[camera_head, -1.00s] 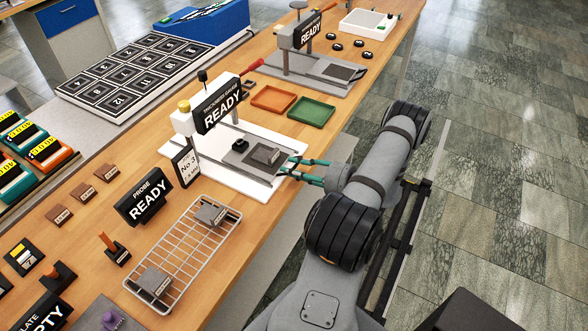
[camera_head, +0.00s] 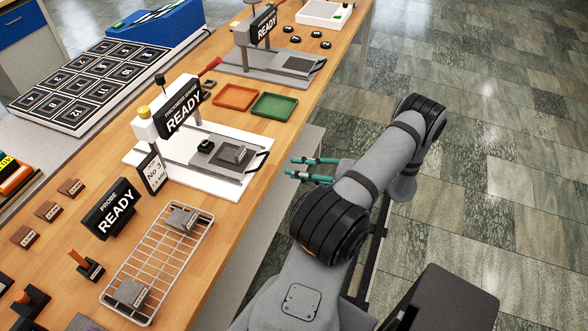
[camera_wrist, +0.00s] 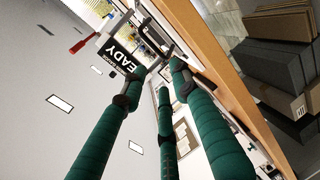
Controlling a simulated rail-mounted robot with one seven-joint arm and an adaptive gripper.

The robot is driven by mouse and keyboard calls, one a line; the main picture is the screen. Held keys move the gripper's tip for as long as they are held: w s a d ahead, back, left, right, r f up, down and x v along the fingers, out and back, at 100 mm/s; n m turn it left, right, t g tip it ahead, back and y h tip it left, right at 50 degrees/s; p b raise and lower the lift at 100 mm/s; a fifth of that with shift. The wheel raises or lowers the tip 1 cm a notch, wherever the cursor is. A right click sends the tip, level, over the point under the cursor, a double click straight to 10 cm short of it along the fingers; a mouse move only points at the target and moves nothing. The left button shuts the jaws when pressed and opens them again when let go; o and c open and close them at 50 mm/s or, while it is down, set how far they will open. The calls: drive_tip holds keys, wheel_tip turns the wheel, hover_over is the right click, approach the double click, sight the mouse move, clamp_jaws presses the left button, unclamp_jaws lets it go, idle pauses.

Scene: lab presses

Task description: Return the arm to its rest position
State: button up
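My gripper (camera_head: 300,168) has green fingers. It hangs off the table's right edge, beside the micrometer gauge (camera_head: 184,113) marked READY, apart from it. In the wrist view my gripper (camera_wrist: 157,78) shows three green fingers spread apart with nothing between them. My arm reaches out over the floor to the right of the table.
The wooden table (camera_head: 225,210) carries a wire rack (camera_head: 147,264) with two grey blocks, a PROBE sign (camera_head: 112,209), an orange tray (camera_head: 236,97), a green tray (camera_head: 274,106) and another READY station (camera_head: 264,25). Tiled floor to the right is clear. Cardboard boxes (camera_wrist: 285,75) show in the wrist view.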

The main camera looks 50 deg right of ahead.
sight(261, 164)
drive_tip(key=shift+w, duration=0.1)
drive_tip(key=x, duration=1.2)
drive_tip(key=shift+a, duration=0.1)
drive_tip(key=shift+w, duration=0.4)
drive_tip(key=shift+w+a, duration=0.15)
drive_tip(key=shift+w, duration=0.4)
